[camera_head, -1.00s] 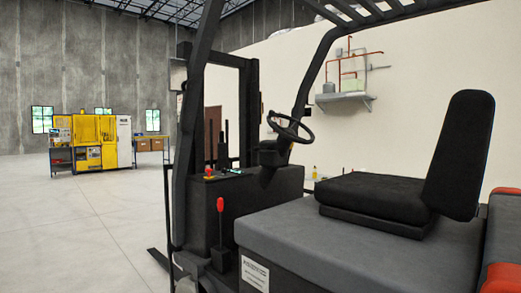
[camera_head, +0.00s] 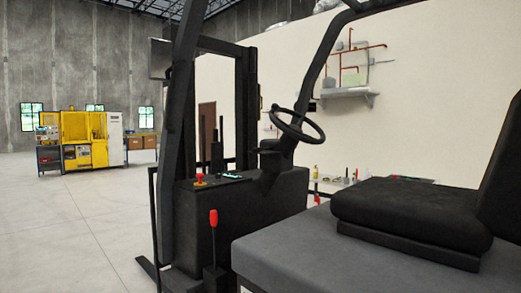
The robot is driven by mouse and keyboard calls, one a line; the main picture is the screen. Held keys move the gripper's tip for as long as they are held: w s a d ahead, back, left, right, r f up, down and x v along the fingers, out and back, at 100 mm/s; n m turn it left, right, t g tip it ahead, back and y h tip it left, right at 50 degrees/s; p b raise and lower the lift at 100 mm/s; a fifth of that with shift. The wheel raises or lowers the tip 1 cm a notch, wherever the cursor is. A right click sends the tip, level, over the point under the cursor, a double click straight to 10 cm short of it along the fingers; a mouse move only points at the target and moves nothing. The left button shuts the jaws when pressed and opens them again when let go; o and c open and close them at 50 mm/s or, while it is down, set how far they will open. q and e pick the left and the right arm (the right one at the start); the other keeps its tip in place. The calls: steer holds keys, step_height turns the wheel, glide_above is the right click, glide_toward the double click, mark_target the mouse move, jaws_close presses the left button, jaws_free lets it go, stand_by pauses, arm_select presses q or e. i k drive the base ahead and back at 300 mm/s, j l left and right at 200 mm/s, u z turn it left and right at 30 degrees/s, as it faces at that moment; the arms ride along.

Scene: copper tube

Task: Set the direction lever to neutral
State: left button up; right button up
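A forklift fills the middle and right of the head view. A black lever with a red knob (camera_head: 213,219) stands upright on its near side, in front of the dark console (camera_head: 236,204). I cannot tell from the picture which one is the direction lever. The black steering wheel (camera_head: 297,126) is above the console on its column. Neither of my grippers is in view.
The black seat (camera_head: 410,213) and grey body (camera_head: 340,250) block the right side. A dark roof pillar (camera_head: 178,130) stands left of the console. Open concrete floor (camera_head: 80,215) lies left. A yellow machine (camera_head: 84,138) is far back.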

mark_target(257, 150)
steer(key=z, duration=0.65)
steer(key=i+j+z, duration=0.1)
steer(key=j+z, duration=0.35)
steer(key=i+j+z, duration=0.1)
steer(key=j+z, duration=0.3)
steer(key=k+j+z, duration=0.1)
steer(key=j+z, duration=0.3)
steer(key=j, duration=1.1)
steer(key=k+j, duration=0.1)
steer(key=j, duration=0.4)
